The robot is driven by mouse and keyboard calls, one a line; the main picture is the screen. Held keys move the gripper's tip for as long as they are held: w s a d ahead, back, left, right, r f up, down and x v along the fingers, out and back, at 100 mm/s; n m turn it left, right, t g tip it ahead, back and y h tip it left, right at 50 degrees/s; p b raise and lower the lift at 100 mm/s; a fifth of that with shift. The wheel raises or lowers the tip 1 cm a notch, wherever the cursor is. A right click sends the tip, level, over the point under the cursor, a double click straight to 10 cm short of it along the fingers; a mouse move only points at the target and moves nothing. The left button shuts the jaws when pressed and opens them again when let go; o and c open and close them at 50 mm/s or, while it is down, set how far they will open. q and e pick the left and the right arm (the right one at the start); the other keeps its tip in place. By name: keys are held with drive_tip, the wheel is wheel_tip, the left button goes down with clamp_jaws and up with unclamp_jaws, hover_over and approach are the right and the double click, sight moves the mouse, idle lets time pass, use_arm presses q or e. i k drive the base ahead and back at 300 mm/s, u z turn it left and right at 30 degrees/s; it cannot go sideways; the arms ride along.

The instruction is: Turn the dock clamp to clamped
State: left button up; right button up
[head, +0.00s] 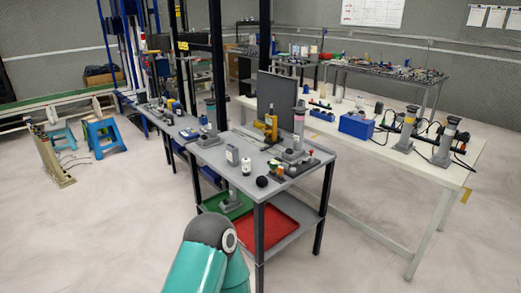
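I cannot tell for sure which item is the dock clamp, as things are small at this distance. On the grey table is a grey fixture (293,156) with an upright column and small coloured parts at its right side. A yellow upright device (271,126) stands behind it, in front of a dark panel (278,98). The position of any clamp lever is too small to read. Neither gripper is in view. A teal link of one of my arms shows at the bottom, in front of the grey table.
The grey table (225,172) also holds a black ball (262,181) and small bottles. A red tray (270,222) and a green tray (228,204) lie on its lower shelf. A long white table (400,165) with a blue box (356,125) stands right. Floor is clear at left front.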

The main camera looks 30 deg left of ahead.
sight(311, 151)
drive_tip(key=z, duration=0.2)
drive_tip(key=i, duration=0.2)
drive_tip(key=u, duration=0.85)
drive_tip(key=k, duration=1.3)
drive_tip(key=z, duration=0.2)
drive_tip(key=i, duration=0.75)
drive_tip(key=u, duration=1.05)
drive_tip(key=i, duration=1.6)
drive_tip(key=z, duration=0.35)
